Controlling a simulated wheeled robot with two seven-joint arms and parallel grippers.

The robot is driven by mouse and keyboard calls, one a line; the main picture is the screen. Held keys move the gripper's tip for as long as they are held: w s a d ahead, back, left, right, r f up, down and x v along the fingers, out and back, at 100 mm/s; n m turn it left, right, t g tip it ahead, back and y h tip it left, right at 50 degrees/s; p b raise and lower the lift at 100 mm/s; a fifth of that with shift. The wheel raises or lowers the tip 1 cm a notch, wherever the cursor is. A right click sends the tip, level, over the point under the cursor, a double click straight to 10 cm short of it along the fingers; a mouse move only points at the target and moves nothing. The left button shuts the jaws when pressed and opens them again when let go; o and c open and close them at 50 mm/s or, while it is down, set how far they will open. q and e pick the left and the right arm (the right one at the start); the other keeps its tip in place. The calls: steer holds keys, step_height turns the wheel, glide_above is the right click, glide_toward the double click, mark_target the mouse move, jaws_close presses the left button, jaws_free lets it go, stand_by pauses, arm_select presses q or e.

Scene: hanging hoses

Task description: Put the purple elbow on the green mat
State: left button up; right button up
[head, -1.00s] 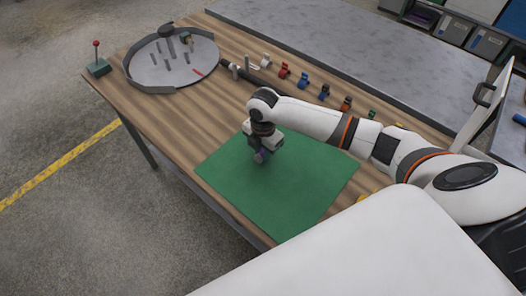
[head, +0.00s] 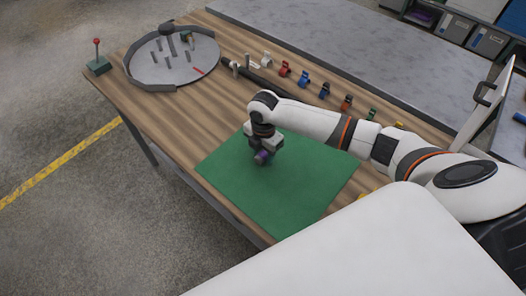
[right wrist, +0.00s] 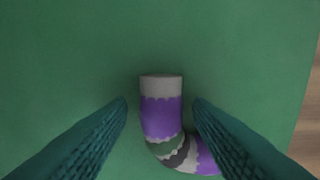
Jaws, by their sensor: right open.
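The purple elbow (right wrist: 160,116) is a short bent hose piece with purple, grey and green bands and a pale grey end. In the right wrist view it appears to lie on the green mat (right wrist: 60,50), its bend toward the lower right. My right gripper (right wrist: 159,104) is open, one dark teal finger on each side of the elbow; the right finger covers part of its lower end. In the head view the gripper (head: 263,154) is low over the green mat (head: 305,190), and a little of the purple elbow (head: 262,158) shows beneath it. My left gripper is out of view.
A round grey tray (head: 150,72) with upright pegs stands at the table's far left, beside a red-knobbed box (head: 98,66). Several coloured fittings (head: 303,78) line the back of the wooden table (head: 140,100). The mat's front part is clear.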

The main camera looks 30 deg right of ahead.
mark_target(263, 153)
step_height(263, 153, up, 12)
steer(key=shift+b, duration=0.35)
steer(key=shift+f, duration=0.15)
stand_by(0.3)
